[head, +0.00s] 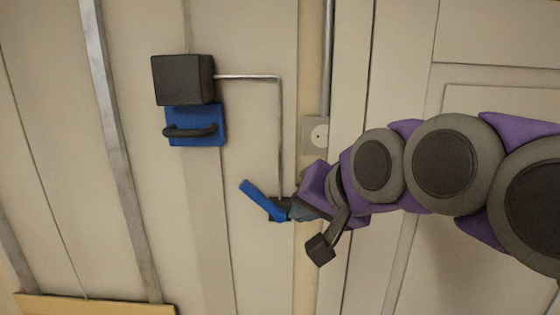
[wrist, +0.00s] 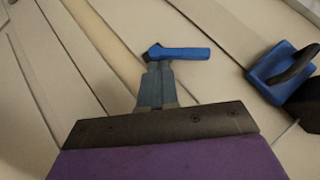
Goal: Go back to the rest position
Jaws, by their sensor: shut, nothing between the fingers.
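My gripper (head: 296,209) is shut and empty, in front of the pale panelled wall in the middle of the head view. In the wrist view my gripper (wrist: 154,72) points at a blue lever-like bar (wrist: 184,54) with a dark hub. The blue bar (head: 262,200) also shows in the head view, tilted, just left of the fingertips. It is right at the fingertips in both views; I cannot tell whether they touch. My fingers hide part of the hub.
A black box (head: 182,79) sits above a blue plate (head: 197,112) with a dark handle (head: 190,131). A thin bent rod (head: 279,130) runs from the box down towards my gripper. A wooden edge (head: 95,304) lies lower left.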

